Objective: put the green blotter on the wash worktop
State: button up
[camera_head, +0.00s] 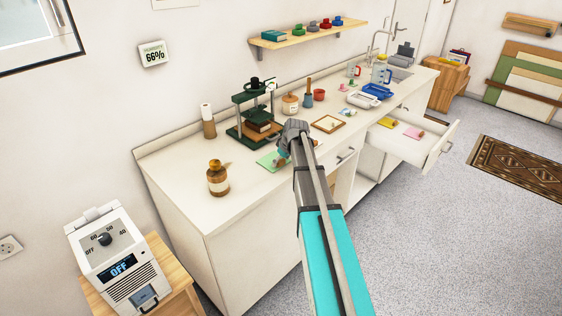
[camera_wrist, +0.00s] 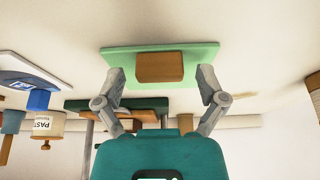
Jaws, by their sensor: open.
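The green blotter (camera_head: 267,161) lies on the long white worktop (camera_head: 185,168), partly hidden by my arm. In the wrist view it is a flat pale green slab (camera_wrist: 205,56) with a brown wooden block (camera_wrist: 160,67) on it. My gripper (camera_head: 284,150) is low over the blotter, and also shows in the wrist view (camera_wrist: 161,80). Its fingers are open, one to each side of the block, with visible gaps and nothing held. I cannot tell how high the fingertips are. The sink (camera_head: 398,74) is at the worktop's far right end.
A dark green press (camera_head: 257,112) stands behind the blotter, and a brown bottle (camera_head: 217,178) stands to its left. A wooden frame (camera_head: 328,124), blue tray (camera_head: 378,91) and white tray (camera_head: 362,100) are further right. An open drawer (camera_head: 432,148) juts out over the floor.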

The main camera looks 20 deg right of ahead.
jog(key=p+v, duration=1.1)
jog(key=v, duration=0.1)
dwell(0.5)
jog(key=shift+w+r, duration=0.1)
jog(key=shift+r, duration=0.05)
dwell(0.5)
jog(key=s+a+f+m+g+h, duration=0.1)
jog(key=s+a+m+g, duration=0.3)
jog(key=s+a, duration=1.7)
jog(key=a, duration=0.3)
jog(key=shift+s+a+f+h, duration=0.25)
jog(key=shift+s+a+h, duration=0.05)
jog(key=shift+s, duration=0.05)
